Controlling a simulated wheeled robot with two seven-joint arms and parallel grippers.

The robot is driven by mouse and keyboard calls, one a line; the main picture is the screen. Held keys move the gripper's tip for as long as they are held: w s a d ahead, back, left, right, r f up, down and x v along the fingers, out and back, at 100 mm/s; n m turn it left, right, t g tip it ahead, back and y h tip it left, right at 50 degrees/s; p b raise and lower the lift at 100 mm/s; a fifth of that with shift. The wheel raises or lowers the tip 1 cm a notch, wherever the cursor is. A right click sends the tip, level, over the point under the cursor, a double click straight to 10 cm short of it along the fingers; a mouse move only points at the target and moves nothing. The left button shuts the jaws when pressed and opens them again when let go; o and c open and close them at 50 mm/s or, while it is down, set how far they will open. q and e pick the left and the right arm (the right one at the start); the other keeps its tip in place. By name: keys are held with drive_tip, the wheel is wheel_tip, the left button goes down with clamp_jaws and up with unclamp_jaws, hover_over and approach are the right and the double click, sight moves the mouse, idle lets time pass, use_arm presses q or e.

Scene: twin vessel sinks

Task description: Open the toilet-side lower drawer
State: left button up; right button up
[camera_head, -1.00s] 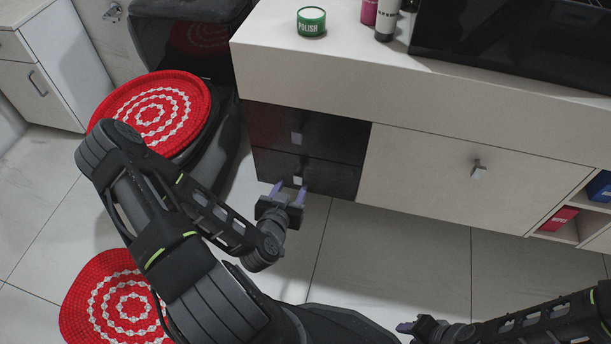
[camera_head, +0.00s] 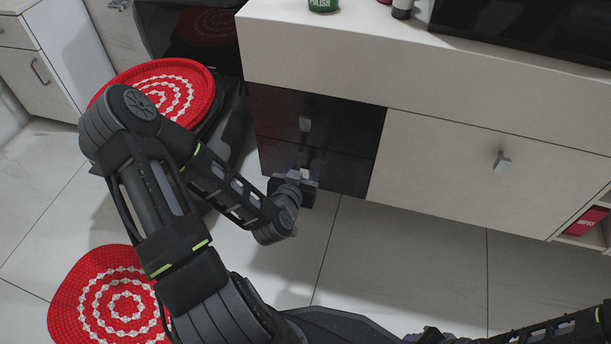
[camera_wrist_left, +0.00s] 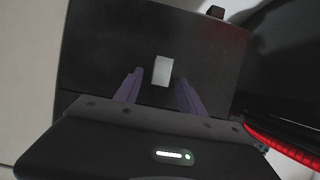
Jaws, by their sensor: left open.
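The lower drawer (camera_head: 345,176) is the dark, glossy front at the left end of the vanity, beside the toilet, and looks closed. Its small pale handle (camera_head: 306,172) is partly hidden by my left gripper (camera_head: 298,179), which is in front of it. In the left wrist view, the open purple fingers of the left gripper (camera_wrist_left: 157,92) point at the drawer front. The handle (camera_wrist_left: 162,70) shows between and just past the fingertips, apart from both. My right gripper (camera_head: 430,335) is at the bottom edge, mostly cut off.
The dark upper drawer (camera_head: 345,125) with its own handle (camera_head: 305,124) is closed above. A wide beige front (camera_head: 440,170) is to the right. The toilet with a red-and-white cover (camera_head: 185,88) stands left, a matching rug (camera_head: 75,300) below. Tiled floor (camera_head: 400,260) is clear.

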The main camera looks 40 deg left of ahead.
use_arm(q)
drive_tip(key=shift+x, duration=0.8)
drive_tip(key=shift+c, duration=0.5)
clamp_jaws()
idle(0.4)
